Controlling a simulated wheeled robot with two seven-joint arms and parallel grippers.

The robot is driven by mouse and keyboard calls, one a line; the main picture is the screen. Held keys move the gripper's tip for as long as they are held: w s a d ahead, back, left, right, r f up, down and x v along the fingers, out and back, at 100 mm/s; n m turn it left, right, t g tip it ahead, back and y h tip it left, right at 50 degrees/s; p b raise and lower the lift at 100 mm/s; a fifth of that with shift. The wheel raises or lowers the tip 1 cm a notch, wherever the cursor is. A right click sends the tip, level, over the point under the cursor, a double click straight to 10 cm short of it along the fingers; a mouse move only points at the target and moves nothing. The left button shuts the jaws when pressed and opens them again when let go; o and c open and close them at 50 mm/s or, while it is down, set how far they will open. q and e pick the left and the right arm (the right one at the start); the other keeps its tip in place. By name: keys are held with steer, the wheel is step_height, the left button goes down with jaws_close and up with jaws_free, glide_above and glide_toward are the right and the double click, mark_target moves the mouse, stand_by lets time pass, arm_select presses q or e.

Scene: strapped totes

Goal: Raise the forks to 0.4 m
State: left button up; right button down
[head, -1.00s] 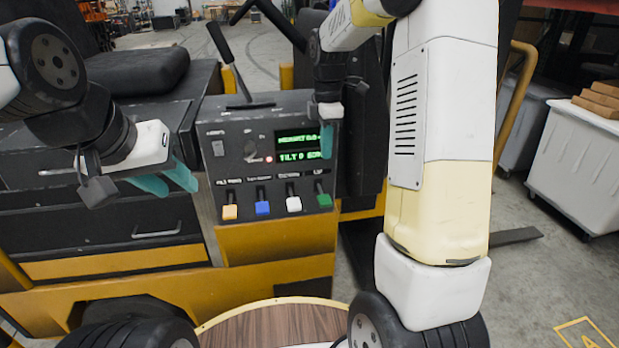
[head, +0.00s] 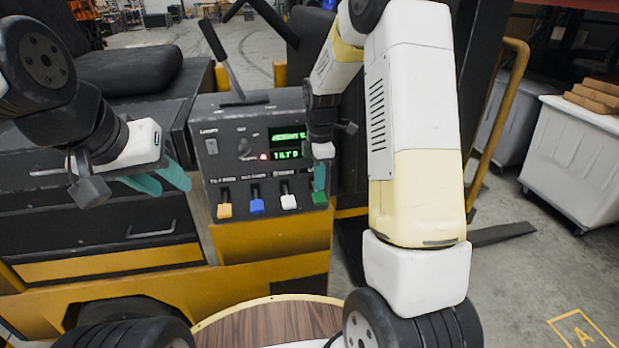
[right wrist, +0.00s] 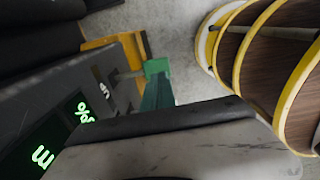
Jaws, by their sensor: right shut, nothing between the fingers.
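The forklift console (head: 235,170) stands in the middle of the head view. Its front has a row of levers: orange (head: 224,211), blue (head: 257,206), white (head: 289,202) and green (head: 319,198). The green display (head: 288,145) shows a TILT line under a line partly hidden by my right arm. My right gripper (head: 319,178) is shut and empty, pointing down just above the green lever. In the right wrist view its teal fingers reach the green lever (right wrist: 157,67); I cannot tell if they touch. My left gripper (head: 160,180) is open and empty, left of the console.
A red light (head: 263,156) glows on the console. A black stick (head: 222,60) rises from its top. A round wooden top (head: 270,322) is at the bottom. White bins (head: 572,155) stand at the right on open floor. A dark fork (head: 500,234) lies low at the right.

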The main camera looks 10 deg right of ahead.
mark_target(320, 199)
steer(key=shift+f, duration=1.55)
steer(key=shift+s+f+t, duration=0.2)
steer(key=shift+f+t, duration=0.35)
steer(key=shift+s+f+t, duration=0.2)
steer(key=shift+f+t, duration=0.3)
steer(key=shift+t, duration=0.05)
step_height(320, 199, down, 2)
steer(key=shift+s+f, duration=0.25)
stand_by(3.0)
